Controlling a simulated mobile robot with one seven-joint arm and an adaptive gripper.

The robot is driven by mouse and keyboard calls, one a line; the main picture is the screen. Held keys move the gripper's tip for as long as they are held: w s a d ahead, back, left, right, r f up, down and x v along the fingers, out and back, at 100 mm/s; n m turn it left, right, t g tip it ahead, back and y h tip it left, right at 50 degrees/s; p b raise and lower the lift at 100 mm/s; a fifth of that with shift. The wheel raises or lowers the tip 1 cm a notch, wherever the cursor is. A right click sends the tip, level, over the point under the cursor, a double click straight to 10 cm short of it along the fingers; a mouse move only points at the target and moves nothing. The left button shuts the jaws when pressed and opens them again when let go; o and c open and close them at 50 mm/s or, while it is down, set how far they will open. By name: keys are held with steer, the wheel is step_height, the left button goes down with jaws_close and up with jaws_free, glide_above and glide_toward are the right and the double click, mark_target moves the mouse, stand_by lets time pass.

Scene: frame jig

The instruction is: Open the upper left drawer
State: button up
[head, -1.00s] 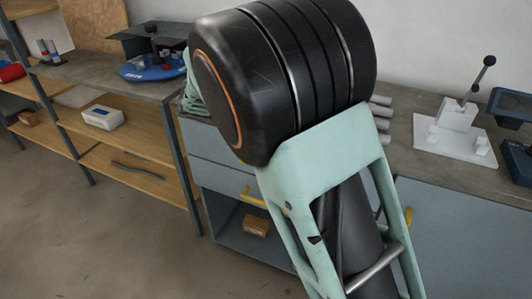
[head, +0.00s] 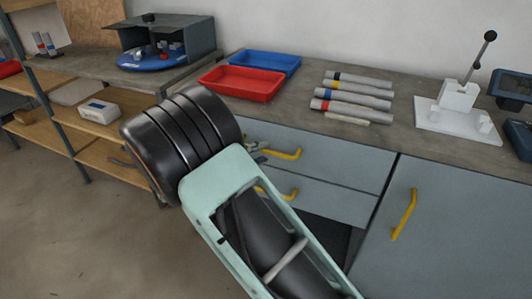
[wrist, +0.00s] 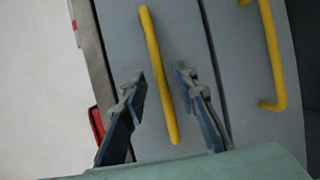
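The upper left drawer (head: 340,160) has a grey front and looks closed. Its yellow bar handle (head: 285,154) also shows in the wrist view (wrist: 157,70). My gripper (head: 258,150) is at the left end of this handle in the head view. In the wrist view my gripper (wrist: 160,75) is open, with one finger on each side of the handle. The fingers look apart from the bar; whether the tips reach past it is hard to tell. My arm hides the left part of the drawer fronts in the head view.
A lower drawer with a yellow handle (head: 290,194) is just below, above a dark open space (head: 325,235). A cabinet door handle (head: 404,214) stands to the right. A red tray (head: 240,83), a blue tray (head: 268,63) and several tubes (head: 350,95) lie on the counter.

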steer(key=shift+x, duration=1.5)
steer(key=shift+c, duration=0.3)
jaws_close()
